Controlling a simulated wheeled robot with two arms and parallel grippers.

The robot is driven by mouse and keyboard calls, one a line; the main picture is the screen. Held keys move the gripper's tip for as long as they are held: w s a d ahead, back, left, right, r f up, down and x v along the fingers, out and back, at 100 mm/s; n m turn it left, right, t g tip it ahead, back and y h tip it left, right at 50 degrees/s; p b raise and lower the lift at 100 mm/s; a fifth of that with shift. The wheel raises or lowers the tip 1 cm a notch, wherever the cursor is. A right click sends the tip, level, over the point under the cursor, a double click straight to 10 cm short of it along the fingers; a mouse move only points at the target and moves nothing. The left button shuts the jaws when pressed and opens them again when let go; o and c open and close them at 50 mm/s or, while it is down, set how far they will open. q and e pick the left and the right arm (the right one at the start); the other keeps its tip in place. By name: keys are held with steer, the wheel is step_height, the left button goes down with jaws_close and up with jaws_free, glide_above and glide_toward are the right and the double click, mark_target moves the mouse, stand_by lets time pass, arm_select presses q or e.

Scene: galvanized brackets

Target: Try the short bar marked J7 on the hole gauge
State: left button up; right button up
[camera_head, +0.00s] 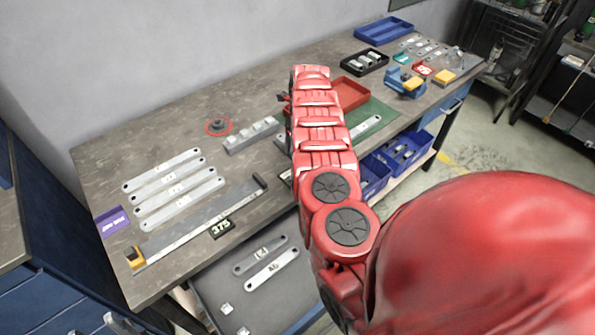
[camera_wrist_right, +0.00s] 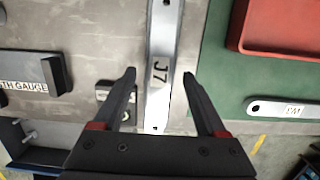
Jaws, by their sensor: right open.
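The short bar marked J7 (camera_wrist_right: 158,70) lies flat on the grey tabletop in the right wrist view, its dark J7 label upright between my fingers and a hole near its lower end. My right gripper (camera_wrist_right: 159,76) is open, one finger on each side of the bar, with no visible grip on it. My left gripper is not in view.
The length gauge (camera_wrist_right: 30,80) lies left of the bar. The green mat (camera_wrist_right: 225,85) carries a red tray (camera_wrist_right: 280,30) and a bar marked W3 (camera_wrist_right: 280,108). Several long bars (camera_head: 165,180) lie further left.

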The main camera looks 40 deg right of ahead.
step_height(320, 180, up, 17)
steer(key=s+b, duration=0.2)
steer(key=b, duration=0.2)
steer(key=shift+s, duration=0.3)
steer(key=shift+d+r, duration=0.1)
